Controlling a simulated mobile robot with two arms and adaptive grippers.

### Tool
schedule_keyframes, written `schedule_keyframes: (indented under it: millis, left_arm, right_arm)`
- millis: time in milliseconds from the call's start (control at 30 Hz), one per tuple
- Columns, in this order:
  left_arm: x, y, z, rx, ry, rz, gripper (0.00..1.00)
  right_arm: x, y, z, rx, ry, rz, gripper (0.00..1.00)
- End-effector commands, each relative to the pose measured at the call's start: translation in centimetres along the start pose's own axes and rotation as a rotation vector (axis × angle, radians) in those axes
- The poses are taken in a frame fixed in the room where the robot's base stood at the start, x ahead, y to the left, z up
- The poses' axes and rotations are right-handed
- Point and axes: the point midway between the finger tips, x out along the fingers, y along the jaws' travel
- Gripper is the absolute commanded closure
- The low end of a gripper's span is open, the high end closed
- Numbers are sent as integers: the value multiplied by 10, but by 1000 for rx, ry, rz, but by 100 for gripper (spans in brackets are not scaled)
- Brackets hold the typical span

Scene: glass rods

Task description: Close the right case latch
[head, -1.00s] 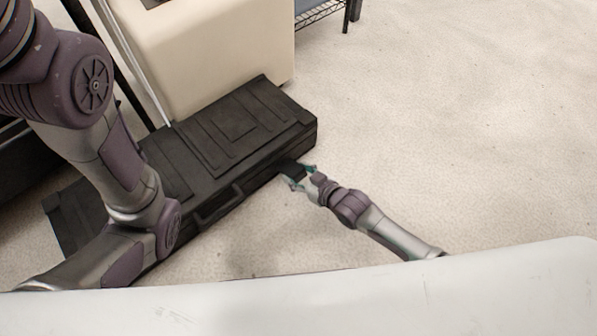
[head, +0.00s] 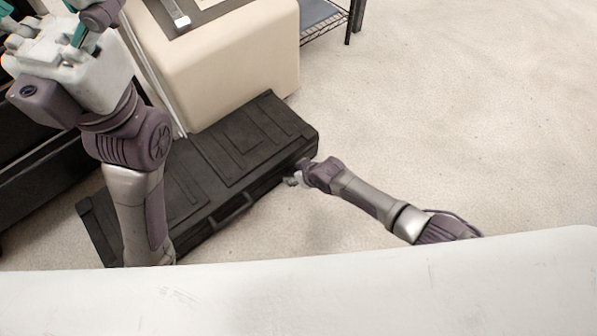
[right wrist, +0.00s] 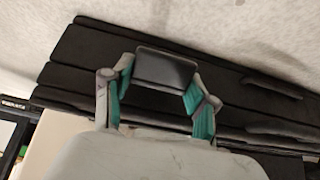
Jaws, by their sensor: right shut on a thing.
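The black case (head: 240,140) lies on the floor, lid down, and its handle (head: 232,208) is on the side facing me. My right gripper (head: 293,180) is at the right part of that side. In the right wrist view, the right gripper (right wrist: 163,84) is shut on a black rectangular plate, the right case latch (right wrist: 165,68). The case also shows there (right wrist: 80,72). The latch is too small and covered to make out in the head view. My left gripper (head: 50,35) is at the top left, away from the case, its fingertips partly cut off.
A cream box-shaped unit (head: 225,70) stands right behind the case. A wire rack (head: 328,25) stands farther back. The floor (head: 460,120) right of the case is clear. A white surface (head: 300,290) crosses the bottom foreground.

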Motion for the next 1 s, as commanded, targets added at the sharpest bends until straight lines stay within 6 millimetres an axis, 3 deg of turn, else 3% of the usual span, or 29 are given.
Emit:
schedule_keyframes:
  millis: [633,667,800,1000]
  left_arm:
    - [-4,-1,2,-3,-21,-8,1]
    - [-4,-1,2,-3,-21,-8,1]
    - [-4,-1,2,-4,-21,-8,1]
    - [-4,-1,3,-4,-22,-8,1]
  right_arm:
    - [0,0,-2,1,-63,0,100]
    - [0,0,-2,1,-63,0,41]
    - [0,0,-3,1,-62,0,17]
    - [0,0,-3,0,-61,0,17]
